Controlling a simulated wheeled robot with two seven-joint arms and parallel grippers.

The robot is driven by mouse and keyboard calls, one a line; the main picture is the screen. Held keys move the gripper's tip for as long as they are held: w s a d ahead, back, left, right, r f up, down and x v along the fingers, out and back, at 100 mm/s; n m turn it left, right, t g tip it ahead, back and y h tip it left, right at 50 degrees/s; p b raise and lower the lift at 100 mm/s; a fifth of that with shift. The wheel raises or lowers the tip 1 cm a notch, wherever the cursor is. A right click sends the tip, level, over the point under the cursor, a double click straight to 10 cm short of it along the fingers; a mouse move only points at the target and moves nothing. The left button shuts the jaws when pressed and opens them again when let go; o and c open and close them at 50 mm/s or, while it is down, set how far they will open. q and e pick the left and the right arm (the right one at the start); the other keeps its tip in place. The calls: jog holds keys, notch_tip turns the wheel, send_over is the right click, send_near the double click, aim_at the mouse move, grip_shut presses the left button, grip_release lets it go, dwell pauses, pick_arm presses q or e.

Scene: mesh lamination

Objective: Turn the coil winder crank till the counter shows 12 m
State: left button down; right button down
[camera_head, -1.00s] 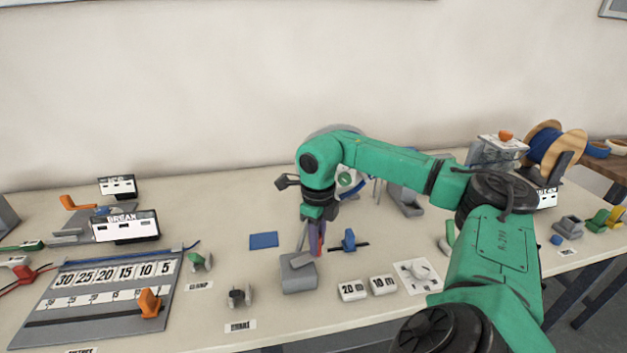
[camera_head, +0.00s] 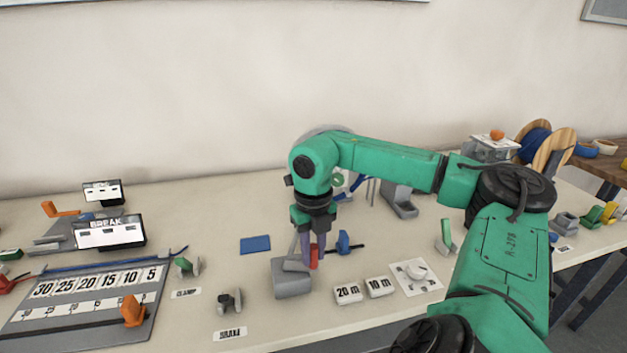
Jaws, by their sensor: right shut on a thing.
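My right gripper (camera_head: 309,258) points down and is shut on a red grip (camera_head: 314,256), which looks like the crank handle. A grey block with a slanted top (camera_head: 292,283) stands just in front and to the left of it. The coil winder is mostly hidden behind my right arm; a pale round edge (camera_head: 322,131) shows above the arm and a blue-and-white part beside it. I cannot make out a counter reading. My left gripper is not in view.
White tags reading 20 m (camera_head: 347,293) and 10 m (camera_head: 380,287) lie right of the block. A white plate with a knob (camera_head: 417,274) is farther right. A BREAK display (camera_head: 109,232) and a numbered board (camera_head: 84,308) stand left. A blue pad (camera_head: 255,244) lies behind.

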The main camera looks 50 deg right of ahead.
dwell(0.3)
jog(key=c, duration=0.7)
grip_release()
notch_tip(320, 180, up, 6)
jog(key=shift+f+p, duration=0.2)
jog(key=shift+p, duration=0.5)
notch_tip(320, 180, up, 9)
jog(key=p, duration=0.6)
